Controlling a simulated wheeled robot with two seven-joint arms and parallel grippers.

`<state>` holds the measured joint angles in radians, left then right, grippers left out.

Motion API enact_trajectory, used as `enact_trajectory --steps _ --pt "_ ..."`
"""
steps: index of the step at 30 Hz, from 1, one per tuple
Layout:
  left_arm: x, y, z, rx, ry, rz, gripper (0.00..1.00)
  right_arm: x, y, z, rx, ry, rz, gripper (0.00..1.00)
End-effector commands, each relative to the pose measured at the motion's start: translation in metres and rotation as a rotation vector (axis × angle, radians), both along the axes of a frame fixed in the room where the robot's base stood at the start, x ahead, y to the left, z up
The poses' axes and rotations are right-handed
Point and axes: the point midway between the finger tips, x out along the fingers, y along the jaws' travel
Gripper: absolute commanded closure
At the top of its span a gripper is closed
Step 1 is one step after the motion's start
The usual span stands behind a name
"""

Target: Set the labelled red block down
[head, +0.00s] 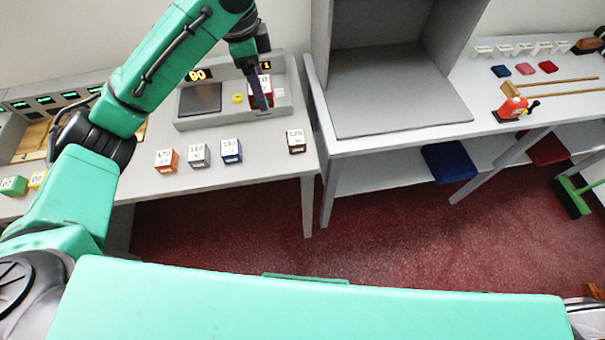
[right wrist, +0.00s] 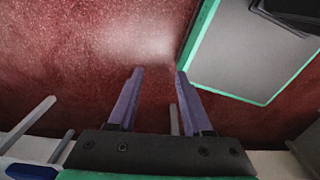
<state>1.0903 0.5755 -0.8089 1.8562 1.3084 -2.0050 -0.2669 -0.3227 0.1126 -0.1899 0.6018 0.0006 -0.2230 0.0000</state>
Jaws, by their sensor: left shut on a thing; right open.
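The red block (head: 267,84) with a white label on top is at the grey device (head: 284,108) on the left table. My left gripper (head: 262,98) is shut on the red block, and its dark finger hides part of it. I cannot tell whether the block touches the device. My right gripper (right wrist: 155,80) shows in the right wrist view with its two purple fingers apart. It is open and empty above the red floor.
Labelled orange (head: 167,160), grey (head: 199,155), blue (head: 231,151) and dark brown (head: 296,141) blocks stand in front of the device. Green (head: 13,186) and yellow (head: 38,179) blocks are at far left. A grey cabinet (head: 400,95) stands right of the device.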

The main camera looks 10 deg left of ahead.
Motion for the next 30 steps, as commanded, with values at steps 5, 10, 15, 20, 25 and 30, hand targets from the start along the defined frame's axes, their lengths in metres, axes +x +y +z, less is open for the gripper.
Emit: enact_trajectory --steps 5,10,15,20,25,30 --pt "-0.001 0.002 -0.035 0.002 0.008 0.002 0.86 0.018 0.024 -0.003 0.034 -0.032 0.000 0.50" --pt "-0.001 0.004 -0.090 0.004 0.007 0.001 0.86 0.044 0.043 0.009 0.061 -0.075 0.005 0.50" --pt "0.000 0.004 -0.139 0.004 0.003 0.002 0.86 0.035 0.034 0.013 0.048 -0.058 0.005 0.50" --pt "0.001 0.005 -0.166 0.002 0.003 0.001 0.86 0.017 0.019 0.014 0.028 -0.029 0.000 0.50" --pt "0.002 0.005 -0.195 0.003 0.001 0.000 0.86 0.018 0.017 0.017 0.025 -0.031 -0.001 0.50" --pt "0.002 0.005 -0.198 0.002 -0.002 -0.001 0.86 0.025 0.023 0.017 0.034 -0.042 -0.001 0.50"
